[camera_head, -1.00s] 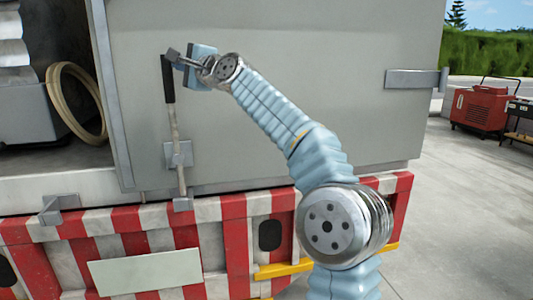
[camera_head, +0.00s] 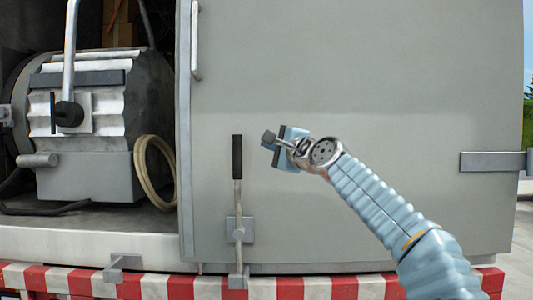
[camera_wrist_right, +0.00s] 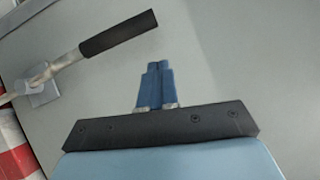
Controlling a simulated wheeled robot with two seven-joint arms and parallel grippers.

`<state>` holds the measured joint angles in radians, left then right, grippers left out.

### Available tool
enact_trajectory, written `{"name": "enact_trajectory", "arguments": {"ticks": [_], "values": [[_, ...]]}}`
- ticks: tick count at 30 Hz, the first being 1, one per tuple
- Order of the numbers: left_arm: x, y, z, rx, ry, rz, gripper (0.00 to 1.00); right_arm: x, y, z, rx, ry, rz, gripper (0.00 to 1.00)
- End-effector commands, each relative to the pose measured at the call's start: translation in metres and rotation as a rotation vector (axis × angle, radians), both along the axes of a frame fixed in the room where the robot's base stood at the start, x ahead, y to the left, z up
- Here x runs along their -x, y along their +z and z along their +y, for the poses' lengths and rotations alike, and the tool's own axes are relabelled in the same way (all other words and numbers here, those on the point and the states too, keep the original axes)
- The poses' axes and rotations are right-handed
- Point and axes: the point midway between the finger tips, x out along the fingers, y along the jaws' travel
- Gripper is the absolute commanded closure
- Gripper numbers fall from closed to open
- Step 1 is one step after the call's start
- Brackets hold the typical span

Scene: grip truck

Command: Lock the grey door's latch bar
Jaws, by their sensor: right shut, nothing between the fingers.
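The grey door (camera_head: 340,90) covers the right part of the truck's opening. Its latch bar (camera_head: 238,195) stands upright near the door's left edge, with a black grip at the top and its lower end at a small bracket (camera_head: 237,281) on the sill. In the right wrist view the latch bar (camera_wrist_right: 72,60) slants across the upper left, with its black grip (camera_wrist_right: 120,35). My right gripper (camera_head: 268,141) is to the right of the black grip, apart from it, in front of the door. Its blue fingers (camera_wrist_right: 156,85) are shut and empty. My left gripper is not in view.
Another bracket (camera_head: 123,267) sticks out from the sill, left of the door. Inside the opening are a ribbed metal machine (camera_head: 85,110) and a coiled hose (camera_head: 155,172). A hinge (camera_head: 492,161) is at the door's right. A vertical handle (camera_head: 195,40) is on the door's upper left.

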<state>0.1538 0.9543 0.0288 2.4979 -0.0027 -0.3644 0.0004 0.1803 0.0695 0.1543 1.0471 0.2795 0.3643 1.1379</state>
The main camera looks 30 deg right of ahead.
Motion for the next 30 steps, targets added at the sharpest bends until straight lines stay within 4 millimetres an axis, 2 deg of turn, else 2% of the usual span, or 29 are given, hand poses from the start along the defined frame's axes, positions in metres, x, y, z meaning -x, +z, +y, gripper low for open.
{"name": "enact_trajectory", "arguments": {"ticks": [1,6,12,17,30], "values": [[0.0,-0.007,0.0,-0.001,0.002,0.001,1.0,0.011,-0.003,-0.002,0.002,-0.004,-0.001,1.0],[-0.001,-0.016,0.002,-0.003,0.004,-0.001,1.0,0.043,-0.003,-0.004,0.002,-0.006,-0.001,1.0],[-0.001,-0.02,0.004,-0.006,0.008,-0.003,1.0,0.066,-0.001,-0.005,0.001,-0.005,0.001,1.0],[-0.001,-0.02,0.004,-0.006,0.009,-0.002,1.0,0.071,0.0,-0.006,0.001,-0.005,0.0,1.0],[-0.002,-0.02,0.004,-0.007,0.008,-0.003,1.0,0.071,0.0,-0.006,0.001,-0.006,0.0,1.0]]}}
